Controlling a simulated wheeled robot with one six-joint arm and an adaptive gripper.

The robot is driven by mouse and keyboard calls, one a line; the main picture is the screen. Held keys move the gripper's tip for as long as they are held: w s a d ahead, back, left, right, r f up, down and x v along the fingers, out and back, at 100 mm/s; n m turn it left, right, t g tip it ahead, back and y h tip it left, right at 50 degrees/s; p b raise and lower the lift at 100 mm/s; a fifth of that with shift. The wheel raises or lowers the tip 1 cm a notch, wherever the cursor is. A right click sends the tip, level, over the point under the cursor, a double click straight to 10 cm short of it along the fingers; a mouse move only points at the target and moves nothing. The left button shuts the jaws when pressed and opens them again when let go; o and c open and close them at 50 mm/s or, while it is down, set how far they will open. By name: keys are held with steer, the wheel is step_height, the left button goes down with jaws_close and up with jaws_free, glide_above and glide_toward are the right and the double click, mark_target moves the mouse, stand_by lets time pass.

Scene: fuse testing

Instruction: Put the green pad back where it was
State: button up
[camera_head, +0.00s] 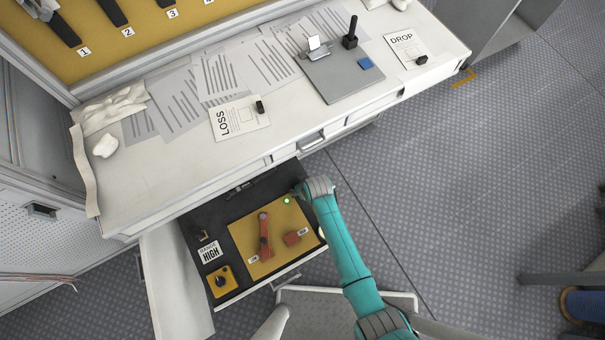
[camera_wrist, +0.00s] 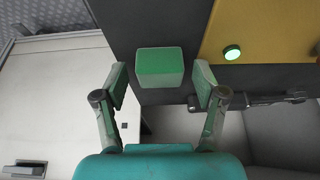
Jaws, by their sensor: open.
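The green pad (camera_wrist: 160,61) shows in the wrist view as a small block with a green top and a paler green side. It appears to rest on the dark floor of the open drawer (camera_head: 208,212), beside the yellow panel (camera_head: 246,238). My gripper (camera_wrist: 161,82) is open, its fingers on the left and right near the pad, with a gap visible on each side. In the head view my gripper (camera_head: 300,190) is at the drawer's right inner side, and I cannot make out the pad there.
A lit green lamp (camera_head: 286,201) sits on the yellow panel close to my gripper, with a red lever (camera_head: 264,236) and a red block (camera_head: 292,238). A "HIGH" card (camera_head: 209,252) and yellow knob box (camera_head: 221,281) lie left. The white counter (camera_head: 180,172) rises behind the drawer.

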steer(key=shift+r, duration=0.1)
steer(key=v, duration=1.2)
steer(key=shift+w, duration=0.1)
steer(key=s+d+r+m+t, duration=0.2)
steer(key=s+d+t, duration=0.1)
steer(key=s+d, duration=0.35)
steer(key=s+d+r+m+t, duration=0.1)
steer(key=s+d+r+t, duration=0.15)
steer(key=s+d, duration=0.45)
steer(key=s+d+r+m+t+h, duration=0.1)
steer(key=s+d+r+m+t, duration=0.1)
steer(key=s+r, duration=0.5)
steer(key=s+d+r+m+t+h, duration=0.1)
steer(key=s+d+r+t, duration=0.2)
steer(key=s+r, duration=0.5)
step_height(320, 180, up, 9)
steer(key=shift+r+m+t+h, duration=0.25)
steer(key=shift+m+t+h, duration=0.05)
steer(key=shift+m+t, duration=0.1)
steer(key=shift+d, duration=0.1)
